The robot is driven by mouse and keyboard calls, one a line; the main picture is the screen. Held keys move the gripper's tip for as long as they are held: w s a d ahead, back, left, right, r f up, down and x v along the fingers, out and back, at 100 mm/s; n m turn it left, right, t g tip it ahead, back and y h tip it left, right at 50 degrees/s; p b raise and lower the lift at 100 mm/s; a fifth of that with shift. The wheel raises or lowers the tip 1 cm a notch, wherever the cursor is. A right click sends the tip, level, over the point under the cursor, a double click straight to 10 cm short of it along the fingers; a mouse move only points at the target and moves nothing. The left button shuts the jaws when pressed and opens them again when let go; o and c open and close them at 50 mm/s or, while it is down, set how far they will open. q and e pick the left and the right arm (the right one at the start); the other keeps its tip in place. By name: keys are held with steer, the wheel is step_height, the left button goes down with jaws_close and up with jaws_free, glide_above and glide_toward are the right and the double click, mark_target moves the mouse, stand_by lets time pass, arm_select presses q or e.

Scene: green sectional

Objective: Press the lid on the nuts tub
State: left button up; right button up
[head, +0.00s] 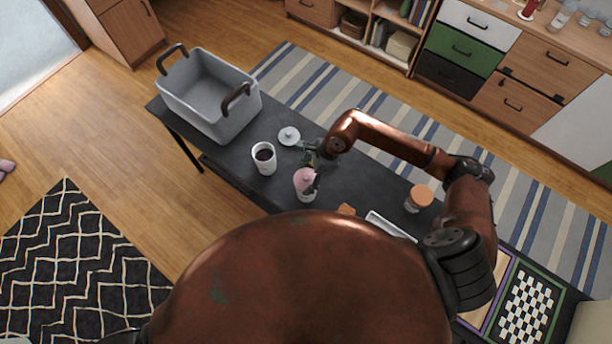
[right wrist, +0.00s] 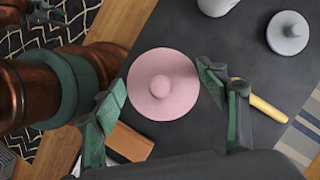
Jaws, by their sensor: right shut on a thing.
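A round pink lid with a knob (head: 305,178) sits over a pale tub (head: 307,197) on the dark table. The lid also shows from above in the right wrist view (right wrist: 170,100), where it hides the tub. I cannot tell whether the lid is fully seated. My right gripper (right wrist: 160,100) is shut on the lid, with a finger at each side of its rim. In the head view it comes in from behind the lid. Part of what looks like my left gripper (right wrist: 42,14) shows at the top left of the right wrist view; its fingers are unclear.
An open white cup with dark contents (head: 264,167) and a loose grey-white lid (head: 289,136) stand nearby. A grey handled crate (head: 205,112) is at the table's left end. An orange-topped jar (head: 418,198) and a white tray (head: 390,226) lie right. A yellow-handled utensil (right wrist: 260,102) lies close by.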

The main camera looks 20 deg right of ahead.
steer(key=shift+f+b, duration=0.2)
steer(key=shift+b, duration=0.15)
stand_by(0.5)
steer(key=o, duration=1)
steer(key=shift+o, duration=0.4)
steer(key=o, duration=0.3)
steer(key=shift+r+p, duration=1.6)
steer(key=shift+r, duration=1.95)
